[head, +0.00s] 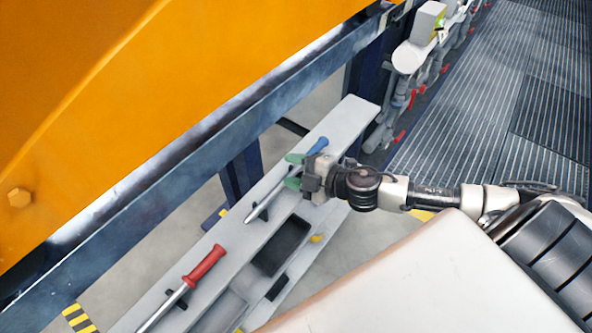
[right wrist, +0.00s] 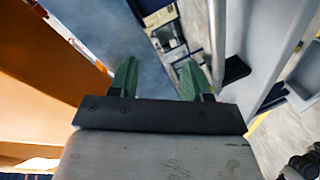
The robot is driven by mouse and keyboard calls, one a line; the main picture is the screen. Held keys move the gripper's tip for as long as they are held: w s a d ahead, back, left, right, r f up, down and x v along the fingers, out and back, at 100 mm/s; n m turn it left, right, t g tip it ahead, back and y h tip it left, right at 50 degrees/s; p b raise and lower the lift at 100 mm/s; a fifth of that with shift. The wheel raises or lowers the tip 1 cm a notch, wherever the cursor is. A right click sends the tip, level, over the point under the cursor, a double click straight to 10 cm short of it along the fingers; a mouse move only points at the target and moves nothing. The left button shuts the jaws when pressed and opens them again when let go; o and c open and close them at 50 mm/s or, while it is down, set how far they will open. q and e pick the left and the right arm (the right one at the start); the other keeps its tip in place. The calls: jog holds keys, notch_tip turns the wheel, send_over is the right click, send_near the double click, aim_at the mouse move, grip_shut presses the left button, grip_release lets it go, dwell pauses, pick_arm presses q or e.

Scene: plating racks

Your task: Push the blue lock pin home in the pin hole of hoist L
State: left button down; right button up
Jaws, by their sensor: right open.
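A pin with a blue handle (head: 318,146) and a long metal shaft (head: 262,208) lies along the pale grey shelf beside the blue beam. My right gripper (head: 292,171), with green fingertips, is at this pin, over the upper part of its shaft just below the handle. The fingers stand apart, and I cannot tell whether they touch the pin. In the right wrist view the open green fingers (right wrist: 158,78) show nothing clearly between them. I cannot make out the pin hole of hoist L in either view. My left gripper is not in view.
A pin with a red handle (head: 204,266) lies lower on the same shelf (head: 348,122). A large orange body (head: 150,110) and a blue beam (head: 180,170) border the left. Grated floor (head: 480,120) lies at the right.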

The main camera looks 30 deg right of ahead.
jog(key=s+d+n+g+y, duration=0.1)
jog(key=s+d+n+g, duration=0.1)
jog(key=d+n+g, duration=0.45)
jog(key=shift+t, duration=0.25)
jog(key=shift+s+d+f+p+x, duration=0.1)
jog(key=shift+f+p+x, duration=0.2)
jog(key=shift+x, duration=1.45)
jog(key=shift+s+d+f+p+x, duration=0.1)
jog(key=shift+d+f+p+x, duration=0.15)
jog(key=shift+x, duration=1.5)
jog(key=shift+s+f+p+x, duration=0.1)
jog(key=shift+f+p+x, duration=0.2)
jog(key=shift+x, duration=1.45)
jog(key=shift+r, duration=0.15)
jog(key=shift+c, duration=0.5)
grip_shut()
